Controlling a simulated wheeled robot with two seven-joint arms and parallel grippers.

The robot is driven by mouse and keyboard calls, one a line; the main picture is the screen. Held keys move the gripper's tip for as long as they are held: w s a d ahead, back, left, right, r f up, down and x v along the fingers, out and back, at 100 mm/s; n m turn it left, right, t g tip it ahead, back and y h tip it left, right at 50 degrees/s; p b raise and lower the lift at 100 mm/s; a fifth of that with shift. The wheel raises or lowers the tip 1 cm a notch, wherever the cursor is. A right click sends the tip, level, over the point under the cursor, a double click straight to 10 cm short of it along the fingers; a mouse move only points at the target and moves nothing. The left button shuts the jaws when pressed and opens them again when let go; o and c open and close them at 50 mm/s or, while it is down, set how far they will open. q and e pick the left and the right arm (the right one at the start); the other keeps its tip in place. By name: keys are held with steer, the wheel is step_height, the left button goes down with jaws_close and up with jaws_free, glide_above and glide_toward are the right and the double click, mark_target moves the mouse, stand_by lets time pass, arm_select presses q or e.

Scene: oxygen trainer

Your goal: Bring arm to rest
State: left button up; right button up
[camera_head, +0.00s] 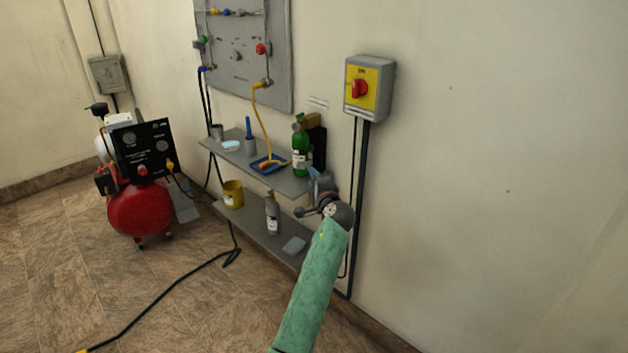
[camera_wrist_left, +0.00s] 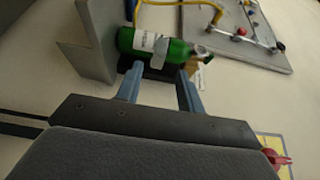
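My left arm, in a green sleeve (camera_head: 312,285), reaches up from the bottom of the head view to the right end of the shelves. My left gripper (camera_head: 313,175) is at the upper shelf's right end, just below and right of the green bottle (camera_head: 300,150). In the left wrist view the gripper (camera_wrist_left: 157,82) shows two blue-grey fingers spread apart with a gap between them. The green bottle (camera_wrist_left: 150,46), with a white label, lies beyond the fingertips; I cannot tell whether they touch it. My right gripper is not in view.
The upper shelf (camera_head: 233,157) holds a blue tray (camera_head: 262,166) and small items. The lower shelf (camera_head: 250,226) holds a yellow cup (camera_head: 233,194) and a grey bottle (camera_head: 272,212). A switch box (camera_head: 384,90) is on the wall. A red compressor (camera_head: 140,210) stands left; a cable crosses the floor.

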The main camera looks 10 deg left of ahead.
arm_select(q)
steer(key=s+d+f+n+g+h, duration=0.2)
steer(key=s+n+h, duration=0.1)
steer(key=s, duration=0.4)
steer(key=s+d+f+n+g+h+p, duration=0.1)
steer(key=s+d+n+g+h, duration=0.1)
steer(key=s+n+h, duration=0.35)
steer(key=s+d+f+n+g+h, duration=0.1)
steer(key=s+d+f+g, duration=0.1)
steer(key=s, duration=0.6)
steer(key=s+f+g+h+p, duration=0.1)
steer(key=s+f, duration=0.4)
steer(key=s, duration=0.8)
steer(key=s+d+f+g+p, duration=0.1)
steer(key=s+f+g, duration=0.2)
steer(key=s, duration=0.9)
steer(key=s+f+g+h+p, duration=0.1)
steer(key=s+f+g, duration=0.1)
steer(key=s+f, duration=0.7)
steer(key=s+m, duration=0.1)
steer(key=s, duration=0.3)
steer(key=shift+s+d+g+h+p, duration=0.3)
steer(key=shift+d+h+p, duration=0.05)
steer(key=shift+d, duration=0.05)
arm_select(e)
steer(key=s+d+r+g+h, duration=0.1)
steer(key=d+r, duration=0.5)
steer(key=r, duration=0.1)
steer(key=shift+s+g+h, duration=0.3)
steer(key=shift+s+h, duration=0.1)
